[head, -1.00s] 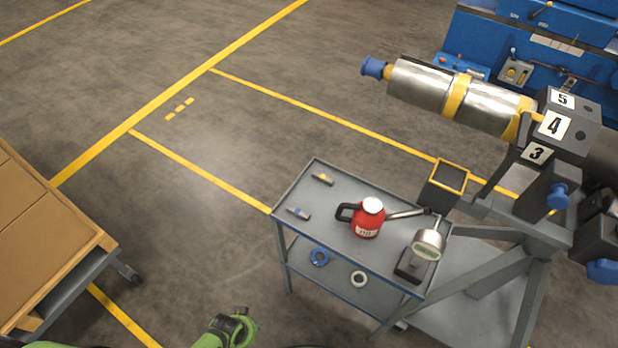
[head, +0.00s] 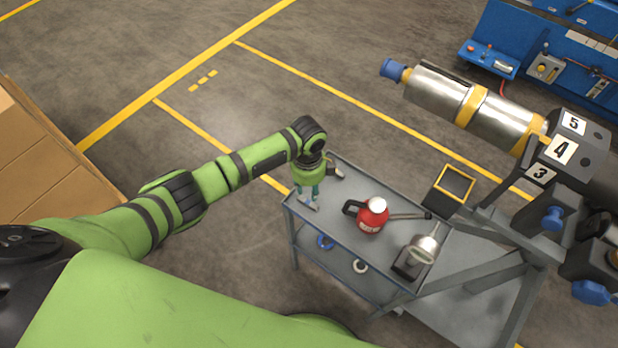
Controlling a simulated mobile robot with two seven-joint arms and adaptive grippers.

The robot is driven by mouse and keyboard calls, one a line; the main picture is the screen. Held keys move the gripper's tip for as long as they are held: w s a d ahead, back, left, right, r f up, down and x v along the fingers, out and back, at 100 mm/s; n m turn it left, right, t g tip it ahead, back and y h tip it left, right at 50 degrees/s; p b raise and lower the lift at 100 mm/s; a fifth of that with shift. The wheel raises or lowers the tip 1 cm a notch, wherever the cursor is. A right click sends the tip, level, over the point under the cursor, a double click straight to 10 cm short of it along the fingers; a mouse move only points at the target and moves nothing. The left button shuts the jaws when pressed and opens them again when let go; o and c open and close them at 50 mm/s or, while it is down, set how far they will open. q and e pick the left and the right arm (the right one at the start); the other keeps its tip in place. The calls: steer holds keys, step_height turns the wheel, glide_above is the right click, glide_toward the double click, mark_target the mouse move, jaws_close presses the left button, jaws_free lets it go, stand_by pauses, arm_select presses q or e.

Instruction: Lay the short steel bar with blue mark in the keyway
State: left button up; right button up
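My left gripper (head: 308,198) points down over the near left corner of the cart's top. Its fingers look apart, just over a short steel bar (head: 309,206). This bar lies where the blue-marked one showed earlier; the gripper covers much of it, and I cannot tell whether the fingers touch it. The other short bar (head: 337,173), which had a yellow mark earlier, lies behind, partly hidden by the gripper. The keyway (head: 448,76) is a dark slot along the top of the steel rotor shaft (head: 436,95) at the upper right. My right gripper is out of view.
On the grey cart (head: 345,242) stand a red oil can (head: 373,216) with a long spout and a lamp-like tool (head: 422,248). Rings lie on its lower shelf. A yellow-rimmed bin (head: 452,188) stands between cart and rotor stand. Cardboard boxes (head: 30,150) are at left.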

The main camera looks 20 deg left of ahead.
mark_target(308, 202)
arm_select(q)
steer(key=f+b, duration=0.8)
steer(key=shift+w+a+f, duration=0.2)
steer(key=shift+w+a, duration=0.2)
steer(key=shift+s+f+b, duration=0.1)
steer(key=shift+f+b, duration=0.15)
steer(key=shift+b, duration=0.1)
steer(key=shift+s+f, duration=0.1)
steer(key=shift+s, duration=0.15)
steer(key=shift+f, duration=0.1)
steer(key=shift+w+f, duration=0.1)
steer(key=shift+w, duration=0.25)
steer(key=c, duration=0.6)
steer(key=shift+r+p, duration=2.95)
steer(key=shift+r, duration=0.3)
steer(key=shift+f, duration=0.1)
